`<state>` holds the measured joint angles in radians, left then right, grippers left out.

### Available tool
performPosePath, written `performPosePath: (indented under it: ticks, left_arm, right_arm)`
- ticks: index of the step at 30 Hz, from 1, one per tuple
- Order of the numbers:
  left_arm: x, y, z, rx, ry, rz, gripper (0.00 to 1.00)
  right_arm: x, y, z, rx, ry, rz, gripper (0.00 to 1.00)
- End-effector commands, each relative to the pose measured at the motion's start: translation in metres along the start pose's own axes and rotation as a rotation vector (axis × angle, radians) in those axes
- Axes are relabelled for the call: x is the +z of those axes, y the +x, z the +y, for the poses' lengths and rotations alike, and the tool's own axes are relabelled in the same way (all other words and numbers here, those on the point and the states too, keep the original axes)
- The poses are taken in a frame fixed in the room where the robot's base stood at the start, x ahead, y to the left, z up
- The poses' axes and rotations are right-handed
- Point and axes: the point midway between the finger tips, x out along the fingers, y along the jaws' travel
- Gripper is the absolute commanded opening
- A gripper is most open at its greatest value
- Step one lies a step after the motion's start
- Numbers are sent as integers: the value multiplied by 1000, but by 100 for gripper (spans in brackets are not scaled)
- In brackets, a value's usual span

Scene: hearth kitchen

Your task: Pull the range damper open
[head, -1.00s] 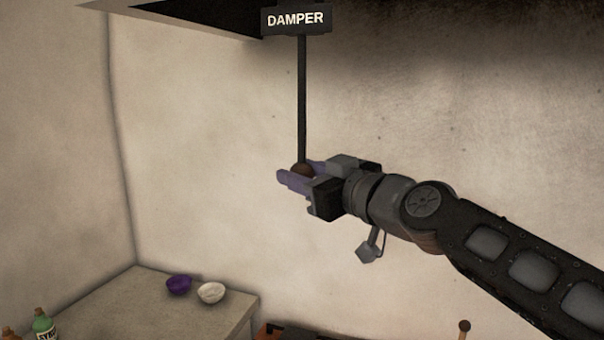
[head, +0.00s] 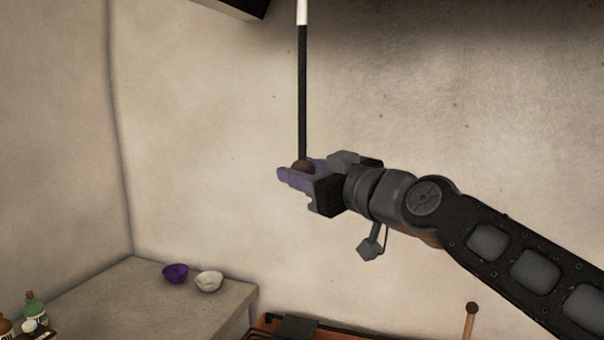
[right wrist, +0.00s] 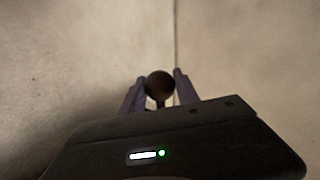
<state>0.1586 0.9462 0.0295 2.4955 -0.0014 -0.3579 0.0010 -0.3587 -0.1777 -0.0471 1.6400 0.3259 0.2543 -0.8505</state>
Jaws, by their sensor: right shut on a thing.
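The damper rod (head: 302,95) hangs straight down in the head view, dark with a white band at the top edge of the picture. A round brown knob (head: 302,166) is at its lower end. My right gripper (head: 300,175) is shut on this knob, with a purple finger on either side of it. In the right wrist view the knob (right wrist: 160,84) sits between the two fingers (right wrist: 160,92). The damper's label is out of view. My left gripper is not in view.
A stone counter (head: 100,290) at the lower left holds a purple bowl (head: 175,273) and a white bowl (head: 208,281). A green bottle (head: 34,308) stands at the left corner. A dark hood edge (head: 235,8) is at the top. The wall around the rod is bare.

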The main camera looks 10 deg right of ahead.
Motion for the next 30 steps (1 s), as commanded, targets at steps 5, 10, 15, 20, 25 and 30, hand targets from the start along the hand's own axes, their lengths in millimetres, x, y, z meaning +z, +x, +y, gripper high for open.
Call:
performPosePath:
  ticks: [5, 10, 15, 20, 25, 30]
  left_arm:
    - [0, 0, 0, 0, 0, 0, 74]
    - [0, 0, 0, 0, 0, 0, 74]
    - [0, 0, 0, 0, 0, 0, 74]
    - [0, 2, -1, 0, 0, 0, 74]
    - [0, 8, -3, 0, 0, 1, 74]
    - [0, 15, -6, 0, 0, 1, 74]
  right_arm:
    - [7, 2, -2, -8, 1, -15, 48]
    - [5, 1, -2, -6, 1, -11, 59]
    - [4, 1, -1, -5, 0, -9, 59]
    - [4, -5, -1, -4, 0, -7, 59]
    - [5, -27, -1, -2, 0, -6, 59]
    - [6, -55, -1, -2, 0, -7, 59]
